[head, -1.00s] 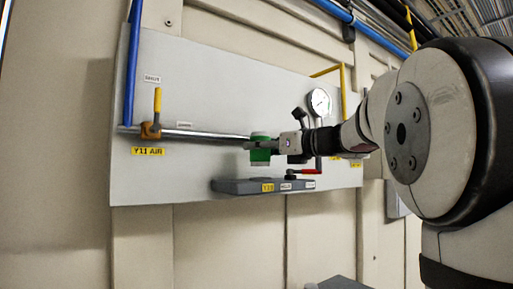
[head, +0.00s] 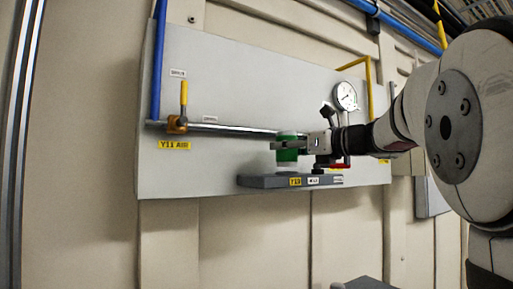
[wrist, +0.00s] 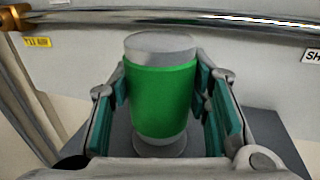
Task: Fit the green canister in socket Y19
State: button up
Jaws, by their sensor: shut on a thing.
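The green canister (head: 287,153) is upright between the fingers of my gripper (head: 290,145), just above a grey shelf block (head: 262,182) on the wall panel. The block has a yellow label (head: 295,181) that seems to read Y19, though it is small. In the wrist view the canister (wrist: 160,95) shows a grey top cap, with the teal finger pads of my gripper (wrist: 162,100) on both sides. A round grey disc (wrist: 160,148) shows under the canister. I cannot tell whether it is the canister's base or the socket, or whether they touch.
A steel pipe (head: 235,129) runs along the panel behind the canister, with a yellow-handled valve (head: 183,97) at left. A gauge (head: 345,96) and a red lever (head: 341,166) are close to my gripper's right. Blue pipe (head: 158,60) edges the panel.

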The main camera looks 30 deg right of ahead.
jog(key=shift+f, duration=0.55)
dwell(0.4)
jog(key=o, duration=1.4)
jog(key=shift+o, duration=0.2)
jog(key=v, duration=1.2)
